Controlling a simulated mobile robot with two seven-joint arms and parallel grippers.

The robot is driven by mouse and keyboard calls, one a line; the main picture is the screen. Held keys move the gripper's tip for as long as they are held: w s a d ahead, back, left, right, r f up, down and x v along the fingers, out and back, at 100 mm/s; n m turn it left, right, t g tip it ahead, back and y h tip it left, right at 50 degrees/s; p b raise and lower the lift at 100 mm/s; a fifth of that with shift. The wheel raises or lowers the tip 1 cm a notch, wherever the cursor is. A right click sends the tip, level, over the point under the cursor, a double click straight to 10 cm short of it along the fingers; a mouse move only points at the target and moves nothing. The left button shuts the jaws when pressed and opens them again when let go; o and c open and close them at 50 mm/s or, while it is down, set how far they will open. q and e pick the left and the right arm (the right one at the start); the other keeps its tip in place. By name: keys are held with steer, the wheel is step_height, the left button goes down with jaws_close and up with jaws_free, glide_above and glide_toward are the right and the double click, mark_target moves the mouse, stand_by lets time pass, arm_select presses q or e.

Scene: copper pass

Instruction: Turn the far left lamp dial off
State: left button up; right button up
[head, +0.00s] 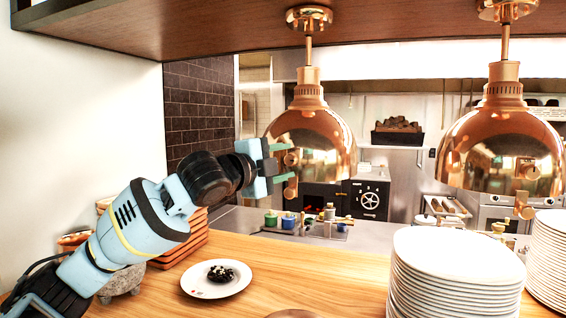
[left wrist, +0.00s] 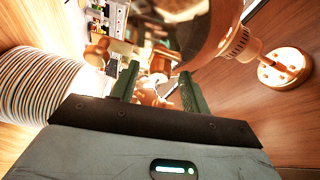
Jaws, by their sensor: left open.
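The left copper heat lamp (head: 318,135) hangs from the shelf above the counter. Its dome also shows in the left wrist view (left wrist: 205,25). Copper knob parts (head: 291,188) show at the left side of its rim, partly covered by my gripper. My left gripper (head: 288,162) is open at that rim, its green fingers one above the other. In the left wrist view, a copper dial (left wrist: 148,95) shows between the two fingers; I cannot tell whether they touch it. The right copper lamp (head: 500,150) has its own knob (head: 523,205). My right gripper is not in view.
Tall plate stacks (head: 455,265) stand at the counter's right. A small plate with dark food (head: 217,279) lies on the wooden counter, near stacked orange trays (head: 185,243). The wooden shelf (head: 200,28) is overhead. A white wall (head: 75,120) bounds the left.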

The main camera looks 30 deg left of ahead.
arm_select(q)
steer(key=s+a, duration=0.1)
steer(key=s, duration=0.6)
steer(key=shift+s, duration=0.2)
steer(key=shift+f, duration=0.15)
